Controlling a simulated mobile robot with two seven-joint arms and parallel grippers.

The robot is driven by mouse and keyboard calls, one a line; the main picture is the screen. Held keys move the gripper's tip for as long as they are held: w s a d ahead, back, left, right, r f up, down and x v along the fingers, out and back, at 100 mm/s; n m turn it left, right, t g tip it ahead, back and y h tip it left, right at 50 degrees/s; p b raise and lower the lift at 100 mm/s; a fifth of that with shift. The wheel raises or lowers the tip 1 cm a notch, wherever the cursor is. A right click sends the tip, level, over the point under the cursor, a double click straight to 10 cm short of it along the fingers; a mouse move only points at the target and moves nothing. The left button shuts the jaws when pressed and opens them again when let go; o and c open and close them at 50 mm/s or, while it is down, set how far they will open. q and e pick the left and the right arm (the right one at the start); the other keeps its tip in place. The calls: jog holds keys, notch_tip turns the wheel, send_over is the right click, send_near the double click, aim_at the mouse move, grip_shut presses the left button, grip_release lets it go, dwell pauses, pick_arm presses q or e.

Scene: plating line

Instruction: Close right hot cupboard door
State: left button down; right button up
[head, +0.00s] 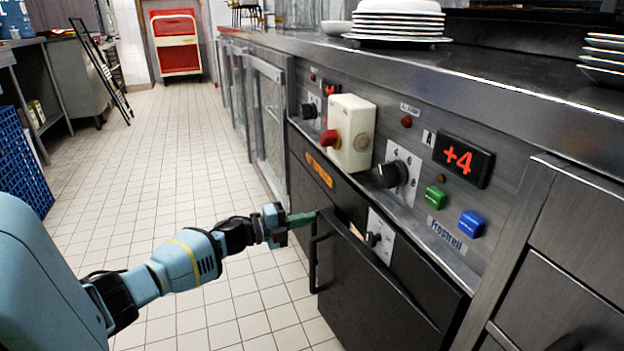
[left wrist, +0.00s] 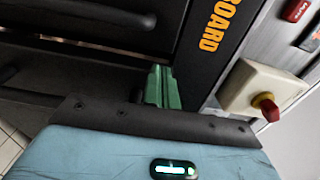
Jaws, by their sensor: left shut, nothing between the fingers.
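The right hot cupboard door (head: 365,290) is a dark panel low on the counter front, with a black bar handle (head: 314,255) at its left edge. It stands ajar, its left edge out from the frame and a gap showing behind its top edge. My left gripper (head: 308,217) has green fingers, shut and empty, at the door's upper left corner by the handle's top. I cannot tell if they touch the door. In the left wrist view the green fingers (left wrist: 163,86) are beside the dark panel with orange lettering (left wrist: 210,28). My right gripper is out of view.
A cream switch box with a red knob (head: 350,132) sticks out above the door. Black dials and coloured buttons (head: 470,223) line the panel. Plates (head: 398,20) are stacked on the counter. The tiled floor (head: 190,150) to the left is clear; a blue crate (head: 22,165) stands at far left.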

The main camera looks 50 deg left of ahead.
pick_arm(q)
jog(key=shift+w, duration=0.65)
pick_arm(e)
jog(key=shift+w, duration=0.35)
